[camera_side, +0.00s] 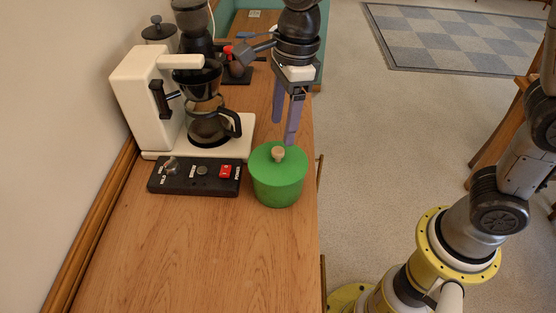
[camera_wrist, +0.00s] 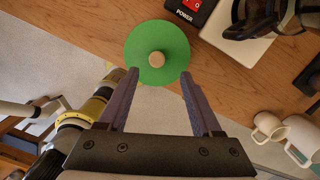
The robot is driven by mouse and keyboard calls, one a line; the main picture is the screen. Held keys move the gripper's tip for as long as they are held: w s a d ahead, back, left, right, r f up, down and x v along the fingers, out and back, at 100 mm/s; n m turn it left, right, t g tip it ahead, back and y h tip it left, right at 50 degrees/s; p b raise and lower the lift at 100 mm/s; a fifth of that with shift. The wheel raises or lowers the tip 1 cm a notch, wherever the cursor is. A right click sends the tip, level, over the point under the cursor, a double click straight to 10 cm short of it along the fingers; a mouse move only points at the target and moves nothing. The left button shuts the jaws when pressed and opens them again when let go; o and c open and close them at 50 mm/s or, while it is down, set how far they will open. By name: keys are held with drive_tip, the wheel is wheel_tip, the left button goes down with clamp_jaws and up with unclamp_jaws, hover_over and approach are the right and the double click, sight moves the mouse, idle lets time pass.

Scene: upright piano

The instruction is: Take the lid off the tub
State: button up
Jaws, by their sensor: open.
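The green tub (camera_side: 277,189) stands upright at the right edge of the wooden top. Its green lid (camera_side: 265,161) is on it, with a small round wooden knob (camera_side: 278,153) in the middle. In the wrist view the lid (camera_wrist: 139,45) is seen from above, with the knob (camera_wrist: 156,59) at its centre. My gripper (camera_side: 284,133) is open and points down, just above and behind the lid in the side view. In the wrist view the open fingers of my gripper (camera_wrist: 159,73) reach towards the lid, with the knob between and beyond their tips. The fingers hold nothing.
A white coffee maker (camera_side: 134,97) with a glass carafe (camera_side: 208,122) stands left of the tub. A black control box (camera_side: 195,178) with a red switch lies beside the tub. Two mugs (camera_wrist: 268,127) show at the right in the wrist view. The front wooden surface (camera_side: 195,255) is clear.

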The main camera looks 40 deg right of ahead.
sight(278, 150)
drive_tip(key=shift+a+f, duration=0.2)
drive_tip(key=shift+f, duration=0.7)
drive_tip(key=shift+a+f, duration=0.2)
drive_tip(key=shift+f, duration=0.65)
drive_tip(key=shift+a+f, duration=0.2)
drive_tip(key=shift+f, duration=0.7)
clamp_jaws()
